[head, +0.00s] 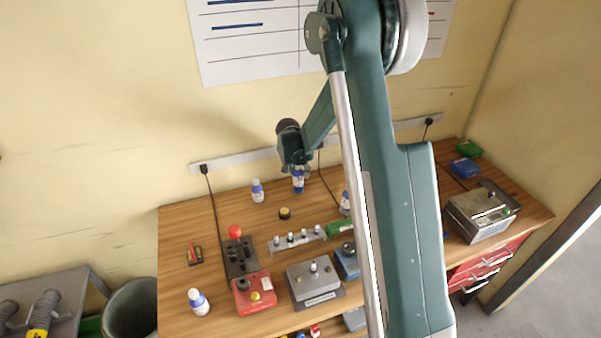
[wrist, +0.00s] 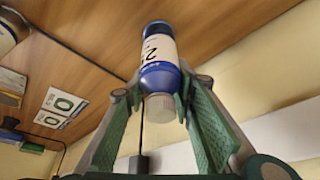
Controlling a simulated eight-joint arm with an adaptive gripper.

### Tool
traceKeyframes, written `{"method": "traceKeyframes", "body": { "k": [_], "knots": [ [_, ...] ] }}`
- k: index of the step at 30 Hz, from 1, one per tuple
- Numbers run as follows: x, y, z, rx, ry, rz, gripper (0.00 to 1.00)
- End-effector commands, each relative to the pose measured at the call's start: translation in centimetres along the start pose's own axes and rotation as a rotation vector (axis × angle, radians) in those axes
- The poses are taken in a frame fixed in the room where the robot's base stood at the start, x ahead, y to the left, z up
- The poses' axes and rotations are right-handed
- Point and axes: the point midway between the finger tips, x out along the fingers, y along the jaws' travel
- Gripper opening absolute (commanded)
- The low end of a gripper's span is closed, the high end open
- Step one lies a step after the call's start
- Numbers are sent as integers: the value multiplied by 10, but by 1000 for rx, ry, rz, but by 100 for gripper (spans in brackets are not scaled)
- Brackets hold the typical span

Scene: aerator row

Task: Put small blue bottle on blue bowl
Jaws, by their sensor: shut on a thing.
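My gripper (head: 297,168) is at the back of the wooden table, shut on a small blue bottle (head: 298,185) with a white label. The wrist view shows this bottle (wrist: 160,62) between the green finger pads, its pale cap towards my palm. I cannot tell whether its base touches the table. Other blue-and-white bottles stand to its left (head: 257,191), to its right (head: 345,203), partly behind my arm, and at the front left (head: 199,302). I cannot make out a blue bowl in either view; my arm hides part of the table.
The wooden table (head: 180,225) carries a joystick box (head: 240,260), a red box (head: 254,295), a grey box (head: 316,284) and a knobbed strip (head: 297,240). A grey device (head: 481,214) and a blue object (head: 466,169) are at the right. The wall is close behind.

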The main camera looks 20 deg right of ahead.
Motion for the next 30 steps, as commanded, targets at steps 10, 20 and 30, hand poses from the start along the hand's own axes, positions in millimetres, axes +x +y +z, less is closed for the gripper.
{"method": "traceKeyframes", "body": {
  "k": [10,20,30],
  "knots": [
    [2,0,1,0,0,0,13],
    [3,0,1,0,0,0,41],
    [0,0,0,0,0,0,41]
  ]
}}
